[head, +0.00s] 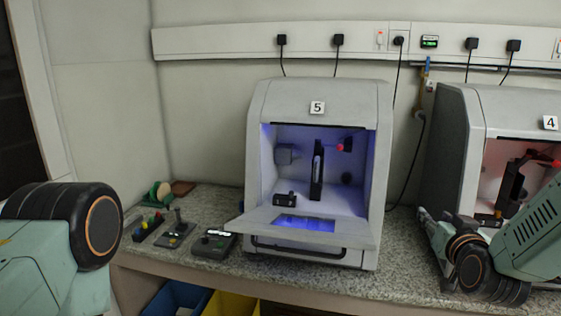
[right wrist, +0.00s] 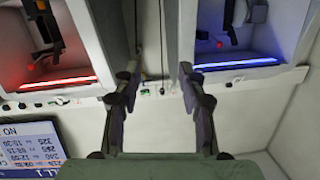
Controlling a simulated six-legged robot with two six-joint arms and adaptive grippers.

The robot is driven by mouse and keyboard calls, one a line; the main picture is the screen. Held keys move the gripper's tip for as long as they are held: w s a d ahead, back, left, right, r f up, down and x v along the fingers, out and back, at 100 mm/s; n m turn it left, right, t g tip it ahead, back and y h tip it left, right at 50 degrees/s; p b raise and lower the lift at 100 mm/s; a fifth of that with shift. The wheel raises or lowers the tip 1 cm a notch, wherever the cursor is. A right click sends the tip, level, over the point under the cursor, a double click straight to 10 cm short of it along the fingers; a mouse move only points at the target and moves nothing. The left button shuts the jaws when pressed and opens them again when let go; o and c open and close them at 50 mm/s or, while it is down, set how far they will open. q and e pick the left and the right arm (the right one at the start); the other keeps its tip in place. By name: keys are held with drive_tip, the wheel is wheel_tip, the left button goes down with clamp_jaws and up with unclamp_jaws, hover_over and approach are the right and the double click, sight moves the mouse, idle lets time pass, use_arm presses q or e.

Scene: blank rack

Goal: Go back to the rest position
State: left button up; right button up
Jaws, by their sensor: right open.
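My right gripper (head: 428,222) is low at the right in the head view, in front of the gap between the two machines and partly hidden by its own wrist. In the right wrist view the fingers of this gripper (right wrist: 159,70) are apart with nothing between them. My left arm shows at the left edge of the head view, but its gripper is out of the picture.
Machine 5 (head: 262,102) is blue-lit with its front flap (head: 345,240) lowered. Machine 4 (head: 455,125) is red-lit, partly behind my right arm. Small control boxes (head: 214,243) stand on the speckled counter (head: 190,262). Blue (head: 178,298) and yellow (head: 232,304) bins sit below.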

drive_tip(key=s+a+f+g+y+b, duration=0.1)
drive_tip(key=s+a+f+g+b, duration=0.15)
drive_tip(key=s+f, duration=0.55)
drive_tip(key=s+a+f+n+g+y+b, duration=0.1)
drive_tip(key=s+a+f+g, duration=0.25)
drive_tip(key=f, duration=0.75)
drive_tip(key=s+a+f+g+y+b, duration=0.1)
drive_tip(key=s+a+f+g+b, duration=0.15)
drive_tip(key=s+f, duration=0.6)
drive_tip(key=s+a+f+n+g+b, duration=0.1)
drive_tip(key=s+f+g+b, duration=0.2)
drive_tip(key=s+f, duration=0.5)
drive_tip(key=s+a+f+g+b, duration=0.1)
drive_tip(key=s+f+g, duration=0.3)
drive_tip(key=s+f, duration=0.5)
drive_tip(key=s+b, duration=0.1)
drive_tip(key=s, duration=0.4)
drive_tip(key=shift+a+f+n+b, duration=0.15)
drive_tip(key=shift+a+n+b, duration=0.1)
drive_tip(key=shift+n+b, duration=0.15)
drive_tip(key=shift+g, duration=0.25)
drive_tip(key=shift+c, duration=0.3)
